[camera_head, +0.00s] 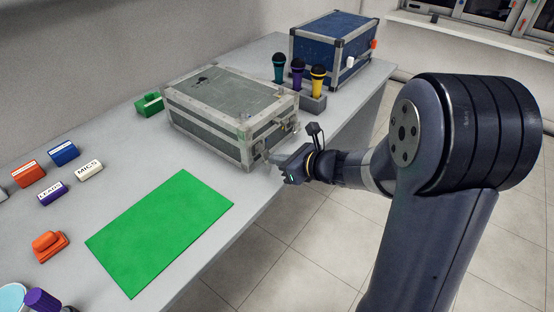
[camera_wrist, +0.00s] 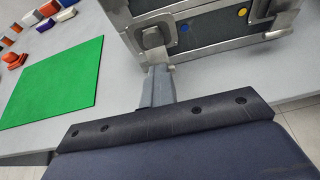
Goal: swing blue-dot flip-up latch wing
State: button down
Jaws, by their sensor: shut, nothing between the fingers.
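The grey flight case (camera_head: 222,103) stands closed on the table, with metal edges and latches on the side toward my gripper. In the wrist view, a blue dot (camera_wrist: 184,28) sits on its front. Just left of the dot is a metal latch (camera_wrist: 152,40) at the case corner. My gripper (camera_head: 268,158) is beside the case's near corner. Its fingers also show in the wrist view (camera_wrist: 158,72), shut with nothing between them. The fingertips are just below the latch's lower end. I cannot tell if they touch it.
A second latch (camera_wrist: 263,10) is beside a yellow dot (camera_wrist: 242,12). A green mat (camera_head: 160,232) lies left of my gripper. Microphones in a holder (camera_head: 312,102) and a blue case (camera_head: 330,48) stand behind. Small labelled blocks (camera_head: 63,152) are at the left.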

jog(key=shift+s+d+r+p, duration=0.2)
jog(key=shift+d+r+p, duration=0.05)
jog(key=shift+r+p, duration=0.05)
jog(key=c, duration=2.2)
grip_release()
jog(key=c, duration=1.7)
grip_release()
jog(key=p+v, duration=0.2)
jog(key=v, duration=0.8)
jog(key=shift+s+d+r, duration=0.1)
jog(key=shift+s+d, duration=0.15)
jog(key=shift+w+a, duration=0.1)
